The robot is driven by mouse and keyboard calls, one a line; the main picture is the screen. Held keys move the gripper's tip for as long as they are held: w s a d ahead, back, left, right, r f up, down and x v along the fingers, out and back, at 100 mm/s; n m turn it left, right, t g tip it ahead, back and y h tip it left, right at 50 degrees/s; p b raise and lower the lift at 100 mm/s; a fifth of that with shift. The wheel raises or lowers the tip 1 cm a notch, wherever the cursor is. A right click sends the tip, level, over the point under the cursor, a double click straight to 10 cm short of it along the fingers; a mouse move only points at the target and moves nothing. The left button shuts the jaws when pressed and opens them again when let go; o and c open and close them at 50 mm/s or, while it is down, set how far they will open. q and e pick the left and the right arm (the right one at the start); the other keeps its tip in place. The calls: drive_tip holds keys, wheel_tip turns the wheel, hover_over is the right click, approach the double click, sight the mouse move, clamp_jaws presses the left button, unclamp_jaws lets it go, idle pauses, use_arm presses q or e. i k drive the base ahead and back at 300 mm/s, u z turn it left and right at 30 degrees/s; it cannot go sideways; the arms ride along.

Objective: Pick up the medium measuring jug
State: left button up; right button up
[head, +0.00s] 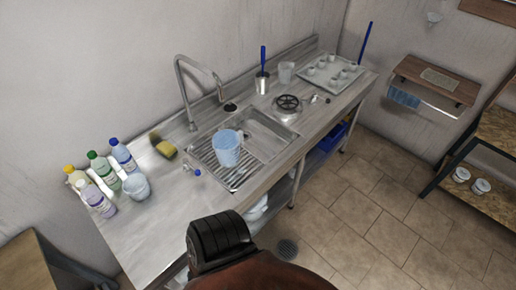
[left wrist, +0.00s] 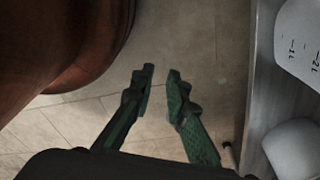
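A light-blue jug (head: 227,150) stands on the ribbed drainer of the sink. A white vessel with printed litre marks (left wrist: 300,42) shows at the right edge of the left wrist view, partly cut off, with a plain white rounded vessel (left wrist: 296,150) below it. White items (head: 257,209) also show on the shelf under the counter in the head view. I cannot tell which is the medium jug. My left gripper (left wrist: 160,70) is open and empty over the floor, left of the marked vessel and apart from it. My right gripper is not in view.
Several detergent bottles (head: 105,171) and a pale tub (head: 137,187) stand at the counter's left end. A sponge (head: 166,149), a tall tap (head: 184,88) and a clear beaker (head: 286,72) are farther along. The counter's edge (left wrist: 247,90) runs beside my left gripper. The tiled floor is clear.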

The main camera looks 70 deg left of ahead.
sight(226, 143)
drive_tip(key=z, duration=0.05)
drive_tip(key=i, duration=1.75)
drive_tip(key=u, duration=2.65)
